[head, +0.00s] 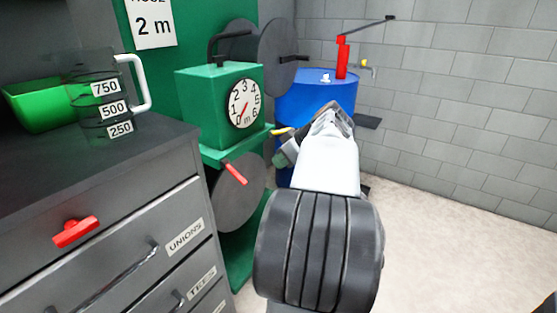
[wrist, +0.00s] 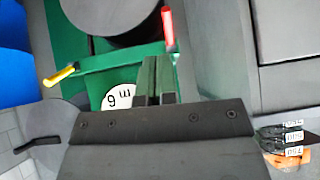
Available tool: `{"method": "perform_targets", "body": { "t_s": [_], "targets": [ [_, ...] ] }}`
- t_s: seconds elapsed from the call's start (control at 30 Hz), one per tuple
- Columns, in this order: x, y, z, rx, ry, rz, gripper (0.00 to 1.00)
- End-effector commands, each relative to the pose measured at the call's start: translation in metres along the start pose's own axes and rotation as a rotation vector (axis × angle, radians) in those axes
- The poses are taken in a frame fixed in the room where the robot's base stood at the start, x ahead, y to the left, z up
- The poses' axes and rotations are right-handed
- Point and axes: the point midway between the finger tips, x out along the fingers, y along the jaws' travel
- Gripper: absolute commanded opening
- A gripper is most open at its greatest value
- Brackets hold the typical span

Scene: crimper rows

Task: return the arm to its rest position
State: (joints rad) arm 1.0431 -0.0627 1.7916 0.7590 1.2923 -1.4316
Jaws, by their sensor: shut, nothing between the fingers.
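My gripper (wrist: 157,78) shows in the wrist view with its two dark fingers together and nothing between them. The fingers overlap the view of the green hose-measuring machine (wrist: 95,82) and its white dial (wrist: 120,97); I cannot tell the exact gap. In the head view my arm reaches forward from the bottom middle. Its wrist end is just right of the green machine (head: 205,95) and in front of the blue drum (head: 305,105). The fingertips are hard to make out there.
A grey drawer cabinet (head: 130,215) with a red handle (head: 75,232) stands at the left. On it are a measuring jug (head: 105,100) and a green bin (head: 45,105). The machine's red lever (head: 235,173) and yellow lever (wrist: 60,76) stick out. Open floor (head: 450,230) lies right.

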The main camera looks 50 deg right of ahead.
Motion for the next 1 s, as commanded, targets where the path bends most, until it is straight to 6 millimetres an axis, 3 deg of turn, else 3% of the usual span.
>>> {"method": "perform_targets", "body": {
  "t_s": [0.47, 0.57, 0.67, 0.77, 1.0],
  "targets": [
    [0.000, 0.000, -0.001, 0.000, 0.000, 0.000, 0.00],
    [-0.002, -0.007, -0.009, 0.007, -0.013, -0.007, 0.00],
    [-0.006, -0.028, -0.028, 0.031, -0.055, -0.027, 0.00],
    [-0.013, -0.064, -0.053, 0.071, -0.128, -0.046, 0.00],
    [-0.040, -0.166, -0.100, 0.153, -0.329, -0.023, 0.00]
  ]
}}
